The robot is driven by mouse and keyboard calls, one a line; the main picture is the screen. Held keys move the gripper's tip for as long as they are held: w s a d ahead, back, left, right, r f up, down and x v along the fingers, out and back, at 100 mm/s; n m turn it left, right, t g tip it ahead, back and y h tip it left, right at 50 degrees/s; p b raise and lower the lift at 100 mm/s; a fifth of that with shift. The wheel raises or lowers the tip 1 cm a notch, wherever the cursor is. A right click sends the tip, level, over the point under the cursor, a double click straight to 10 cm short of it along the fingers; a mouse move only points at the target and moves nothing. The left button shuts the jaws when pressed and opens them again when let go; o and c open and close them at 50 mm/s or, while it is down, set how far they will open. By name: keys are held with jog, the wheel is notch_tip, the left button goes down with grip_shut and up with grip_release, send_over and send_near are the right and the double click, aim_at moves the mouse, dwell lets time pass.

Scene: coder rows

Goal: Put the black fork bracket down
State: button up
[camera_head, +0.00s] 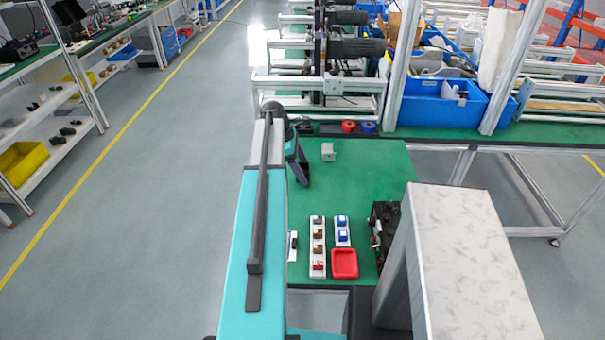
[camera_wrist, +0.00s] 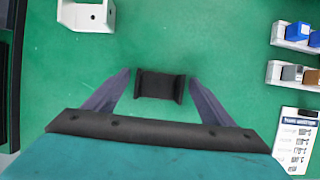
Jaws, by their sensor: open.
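The black fork bracket (camera_wrist: 159,86) lies on the green table top (camera_wrist: 200,35) in the wrist view, just beyond and between the fingertips. My gripper (camera_wrist: 158,80) is open, with a finger on either side of the bracket and a green gap showing on both sides. In the head view my gripper (camera_head: 303,180) is low over the left part of the green table (camera_head: 365,170). I cannot make out the bracket there; the arm and gripper seem to hide it.
A light grey block (camera_head: 328,151) stands near the table's back; it also shows in the wrist view (camera_wrist: 86,14). White racks with small parts (camera_head: 317,245), a red tray (camera_head: 344,263) and a black device (camera_head: 384,225) stand toward the front. The table's middle is clear.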

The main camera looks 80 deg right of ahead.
dwell(0.3)
jog(key=c, duration=1.3)
jog(key=shift+r, duration=0.15)
jog(key=shift+c, duration=0.2)
jog(key=shift+r+b, duration=0.75)
jog(key=shift+r, duration=0.85)
jog(key=s+a+b, duration=0.1)
jog(key=a, duration=0.4)
jog(key=s+a+r+b, duration=0.1)
jog(key=s+a, duration=0.1)
jog(key=a, duration=0.3)
jog(key=s+a+b, duration=0.1)
jog(key=a, duration=0.4)
jog(key=shift+s+a+r, duration=0.15)
jog(key=shift+s+r, duration=0.15)
jog(key=shift+s, duration=0.05)
